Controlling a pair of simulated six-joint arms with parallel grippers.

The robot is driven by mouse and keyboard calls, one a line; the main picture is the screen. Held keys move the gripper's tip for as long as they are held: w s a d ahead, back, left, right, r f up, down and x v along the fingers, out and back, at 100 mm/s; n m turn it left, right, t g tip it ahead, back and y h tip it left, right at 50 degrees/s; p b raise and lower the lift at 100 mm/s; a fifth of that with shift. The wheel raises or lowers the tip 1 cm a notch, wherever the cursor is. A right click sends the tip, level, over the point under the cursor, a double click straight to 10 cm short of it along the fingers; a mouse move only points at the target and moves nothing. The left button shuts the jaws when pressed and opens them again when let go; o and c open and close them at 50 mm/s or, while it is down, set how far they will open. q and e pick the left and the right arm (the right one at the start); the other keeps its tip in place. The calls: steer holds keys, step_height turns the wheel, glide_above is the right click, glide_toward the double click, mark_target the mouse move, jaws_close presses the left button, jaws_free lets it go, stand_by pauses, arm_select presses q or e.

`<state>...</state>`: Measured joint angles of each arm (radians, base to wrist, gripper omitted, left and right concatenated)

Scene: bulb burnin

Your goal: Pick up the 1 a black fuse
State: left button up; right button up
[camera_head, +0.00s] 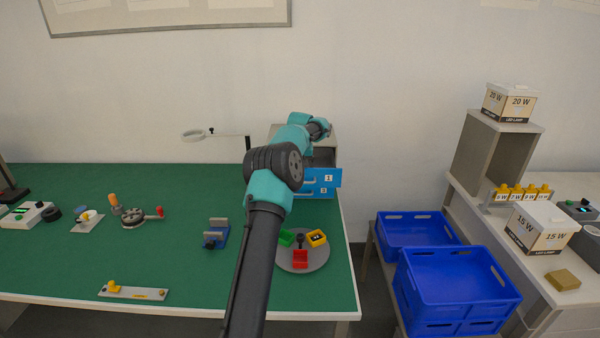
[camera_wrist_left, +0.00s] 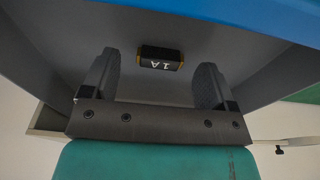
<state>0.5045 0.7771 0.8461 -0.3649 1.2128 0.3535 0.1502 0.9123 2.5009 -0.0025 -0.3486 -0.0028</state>
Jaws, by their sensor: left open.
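The 1 A black fuse (camera_wrist_left: 160,58) shows in the left wrist view as a small black block with yellow edges and white "1A" lettering. It lies on the grey floor of an open drawer. My left gripper (camera_wrist_left: 155,80) is open, with one finger to each side of the fuse and the fuse just beyond the fingertips, apart from them. In the head view my left arm reaches over the open blue-fronted drawer marked 1 (camera_head: 328,178); the gripper and fuse are hidden there. My right gripper is not in view.
A second blue drawer front marked 3 (camera_head: 323,190) is below the open one. A grey round tray (camera_head: 318,257) with coloured bins is nearer on the green table (camera_head: 180,255). Blue crates (camera_head: 455,280) stand to the right. Drawer walls flank the left gripper.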

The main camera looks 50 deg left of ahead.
arm_select(q)
steer(key=shift+w+f, duration=0.1)
steer(key=shift+f, duration=0.5)
steer(key=c, duration=1)
